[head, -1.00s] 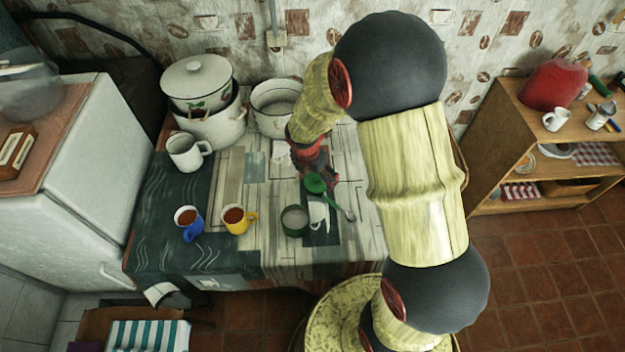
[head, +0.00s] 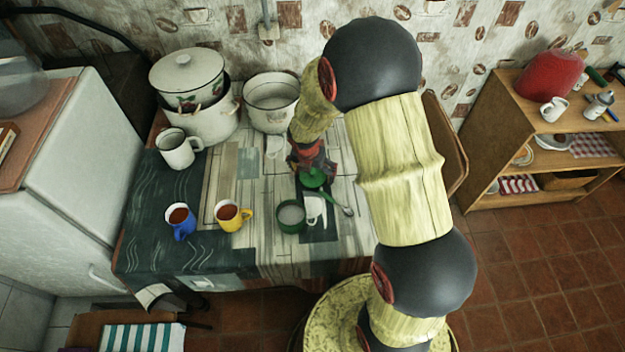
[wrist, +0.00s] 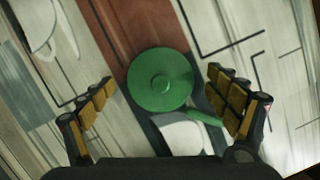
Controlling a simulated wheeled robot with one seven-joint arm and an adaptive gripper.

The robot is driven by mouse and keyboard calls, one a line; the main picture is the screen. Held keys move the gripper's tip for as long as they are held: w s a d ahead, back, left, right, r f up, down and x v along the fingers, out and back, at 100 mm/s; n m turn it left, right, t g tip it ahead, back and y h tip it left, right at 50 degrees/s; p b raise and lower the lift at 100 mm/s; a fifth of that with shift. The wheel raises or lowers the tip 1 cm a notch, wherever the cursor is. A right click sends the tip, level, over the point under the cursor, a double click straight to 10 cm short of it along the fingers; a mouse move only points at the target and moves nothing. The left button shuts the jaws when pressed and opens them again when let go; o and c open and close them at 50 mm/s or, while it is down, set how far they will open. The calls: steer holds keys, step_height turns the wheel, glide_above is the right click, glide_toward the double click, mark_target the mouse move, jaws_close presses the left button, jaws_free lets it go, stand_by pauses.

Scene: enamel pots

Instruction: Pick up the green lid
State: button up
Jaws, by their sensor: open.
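The fingers are open, with space between each and the lid's rim. The lid is not held. Whether the fingertips are level with the lid is hard to tell.
Yellow (head: 229,215) and blue (head: 181,222) mugs stand left. White pots (head: 270,104) stand at the back. The table's right part is partly hidden by my arm.

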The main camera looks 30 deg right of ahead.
steer(key=shift+f, duration=0.15)
steer(key=shift+c, duration=1.3)
steer(key=c, duration=0.9)
